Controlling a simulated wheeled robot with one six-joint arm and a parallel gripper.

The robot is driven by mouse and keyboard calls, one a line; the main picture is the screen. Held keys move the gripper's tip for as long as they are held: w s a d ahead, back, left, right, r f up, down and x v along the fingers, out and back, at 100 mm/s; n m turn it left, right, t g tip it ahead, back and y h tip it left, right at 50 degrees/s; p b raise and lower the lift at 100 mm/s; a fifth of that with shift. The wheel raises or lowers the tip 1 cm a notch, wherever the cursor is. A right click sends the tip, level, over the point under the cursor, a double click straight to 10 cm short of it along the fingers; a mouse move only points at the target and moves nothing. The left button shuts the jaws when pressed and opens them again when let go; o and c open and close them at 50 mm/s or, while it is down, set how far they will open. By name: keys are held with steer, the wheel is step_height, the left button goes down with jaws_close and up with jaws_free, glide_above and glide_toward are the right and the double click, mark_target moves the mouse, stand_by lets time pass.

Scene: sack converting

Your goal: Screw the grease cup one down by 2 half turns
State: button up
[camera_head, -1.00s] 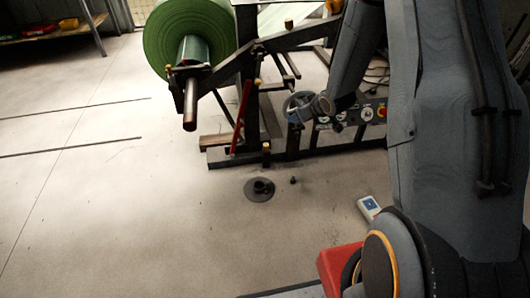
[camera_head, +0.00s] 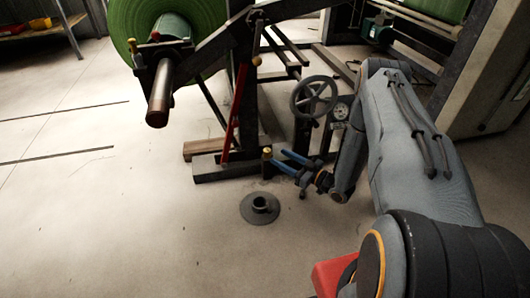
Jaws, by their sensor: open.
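A small brass-coloured cup (camera_head: 267,150) sits on top of a short dark post near the foot of the unwind frame. I take it for the grease cup; no label can be read. My gripper (camera_head: 278,157) is low beside it, with its two blue fingers pointing left toward the cup. The fingers are apart with nothing between them. The tips are close to the cup on its right; I cannot tell whether they touch it. Similar brass-coloured caps show higher on the frame, one by the red lever (camera_head: 257,60).
A handwheel (camera_head: 314,97) and a gauge (camera_head: 340,111) stand just behind my gripper. A green roll (camera_head: 200,15) on a shaft (camera_head: 159,95) hangs at upper left. A round floor base with a short tube (camera_head: 260,208) lies in front.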

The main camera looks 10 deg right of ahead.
mark_target(267, 150)
steer(key=b+x, duration=0.3)
steer(key=x, duration=0.3)
steer(key=shift+w+a+f, duration=0.15)
steer(key=shift+f, duration=0.05)
steer(key=shift+w+a+r, duration=0.1)
steer(key=shift+w+a, duration=0.35)
steer(key=shift+w, duration=0.15)
steer(key=shift+c, duration=0.6)
steer(key=c, duration=1)
steer(key=shift+o, duration=0.2)
steer(key=shift+s+a+m+t+p, duration=0.1)
steer(key=shift+m+t+p, duration=0.2)
steer(key=shift+m, duration=0.1)
